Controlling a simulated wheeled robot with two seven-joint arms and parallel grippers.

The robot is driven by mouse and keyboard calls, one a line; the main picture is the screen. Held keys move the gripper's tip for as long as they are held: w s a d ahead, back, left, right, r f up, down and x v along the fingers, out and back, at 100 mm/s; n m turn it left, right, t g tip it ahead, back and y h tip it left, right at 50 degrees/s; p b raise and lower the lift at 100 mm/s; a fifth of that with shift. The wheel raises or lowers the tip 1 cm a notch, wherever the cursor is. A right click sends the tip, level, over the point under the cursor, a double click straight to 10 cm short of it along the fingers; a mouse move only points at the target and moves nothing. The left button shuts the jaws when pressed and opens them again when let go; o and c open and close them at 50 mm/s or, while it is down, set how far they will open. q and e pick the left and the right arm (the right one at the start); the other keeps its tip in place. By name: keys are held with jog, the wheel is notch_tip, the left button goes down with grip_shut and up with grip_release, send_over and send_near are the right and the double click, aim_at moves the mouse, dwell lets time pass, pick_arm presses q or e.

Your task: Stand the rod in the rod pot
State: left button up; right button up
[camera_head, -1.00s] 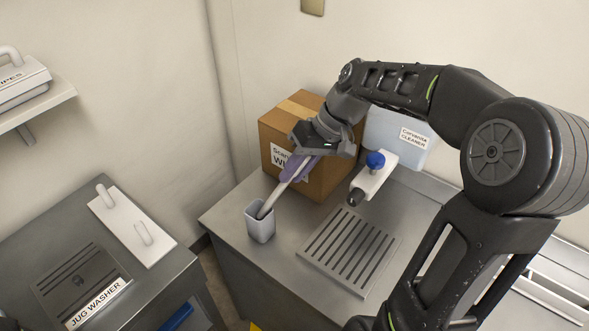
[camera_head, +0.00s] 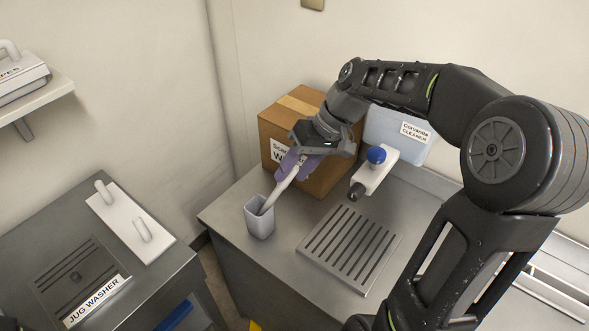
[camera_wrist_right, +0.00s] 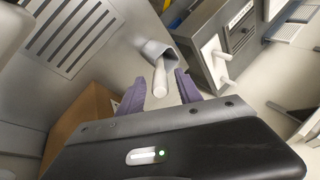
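The white rod (camera_head: 282,190) leans at a tilt, its lower end inside the grey rod pot (camera_head: 259,222). The pot stands upright on the left end of the steel counter. My right gripper (camera_head: 299,166) is above and behind the pot with its purple fingers spread around the rod's upper end. In the right wrist view, the rod (camera_wrist_right: 160,78) lies between the fingers (camera_wrist_right: 160,90) with a gap on each side, and its far end goes into the pot mouth (camera_wrist_right: 157,50). The rod's lower tip is hidden in the pot. My left gripper is not in view.
A cardboard box (camera_head: 272,128) stands just behind my right gripper. A white bottle-like item with a blue knob (camera_head: 376,155) and a cleaner container (camera_head: 388,130) are to the right. A slotted drain plate (camera_head: 350,250) lies in front. A gap separates the jug washer counter (camera_head: 45,225).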

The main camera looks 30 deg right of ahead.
jog(key=shift+r, duration=0.15)
jog(key=shift+r+p, duration=0.25)
jog(key=shift+p, duration=0.15)
jog(key=v, duration=1.2)
jog(key=shift+r+p, duration=0.25)
jog(key=shift+p, duration=0.2)
